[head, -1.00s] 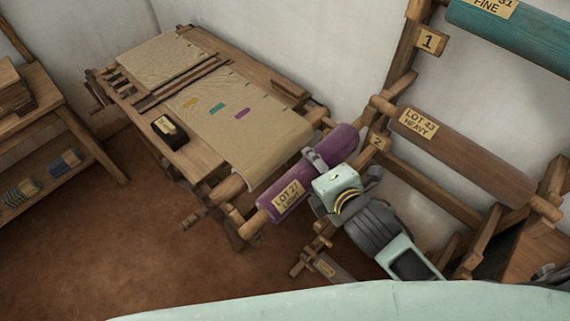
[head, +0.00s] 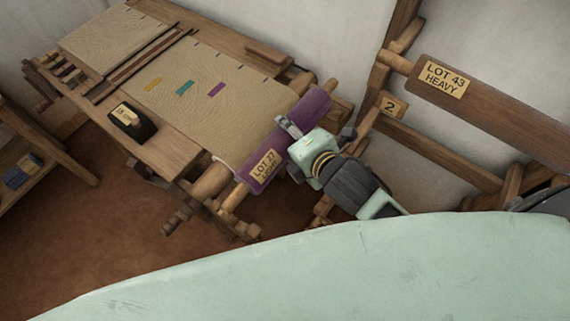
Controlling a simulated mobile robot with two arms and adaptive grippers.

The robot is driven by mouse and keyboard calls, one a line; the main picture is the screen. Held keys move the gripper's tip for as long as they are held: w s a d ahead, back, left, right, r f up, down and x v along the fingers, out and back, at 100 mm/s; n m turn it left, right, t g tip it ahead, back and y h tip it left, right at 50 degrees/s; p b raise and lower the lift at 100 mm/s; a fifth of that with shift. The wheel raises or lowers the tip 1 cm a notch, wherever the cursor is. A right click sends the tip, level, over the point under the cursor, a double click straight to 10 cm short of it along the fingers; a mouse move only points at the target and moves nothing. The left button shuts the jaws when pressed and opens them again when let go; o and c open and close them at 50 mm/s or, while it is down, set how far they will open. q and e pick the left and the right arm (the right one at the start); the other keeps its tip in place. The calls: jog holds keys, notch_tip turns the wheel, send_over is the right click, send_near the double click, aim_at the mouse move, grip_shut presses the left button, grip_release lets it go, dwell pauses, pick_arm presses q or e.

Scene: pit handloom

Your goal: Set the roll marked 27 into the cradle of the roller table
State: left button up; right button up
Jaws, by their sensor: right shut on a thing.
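The purple roll (head: 311,107) carries a tan label reading LOT 27, its second line hard to read, and has a bare wooden core at its lower end. My right gripper (head: 289,128) is shut on the middle of the roll. The roll lies along the right end of the wooden roller table (head: 185,150), close beside the cloth edge and the table's end roller. The cradle is largely hidden by the roll and my gripper, and I cannot tell whether the core touches it. My left gripper is not in view.
Tan cloth (head: 225,105) with three colored patches covers the table. A dark labeled block (head: 134,123) sits at its front edge. A rack at right holds a brown roll (head: 490,105) marked LOT 43 HEAVY. A low shelf (head: 45,145) stands left; floor between is clear.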

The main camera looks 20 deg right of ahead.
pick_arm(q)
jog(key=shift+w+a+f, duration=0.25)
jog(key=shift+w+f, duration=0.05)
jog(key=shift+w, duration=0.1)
pick_arm(e)
notch_tip(320, 180, down, 10)
jog(key=o, duration=1.8)
pick_arm(q)
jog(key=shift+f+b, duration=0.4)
jog(key=shift+b, duration=0.2)
pick_arm(e)
jog(key=v, duration=1.2)
jog(key=shift+s, duration=0.1)
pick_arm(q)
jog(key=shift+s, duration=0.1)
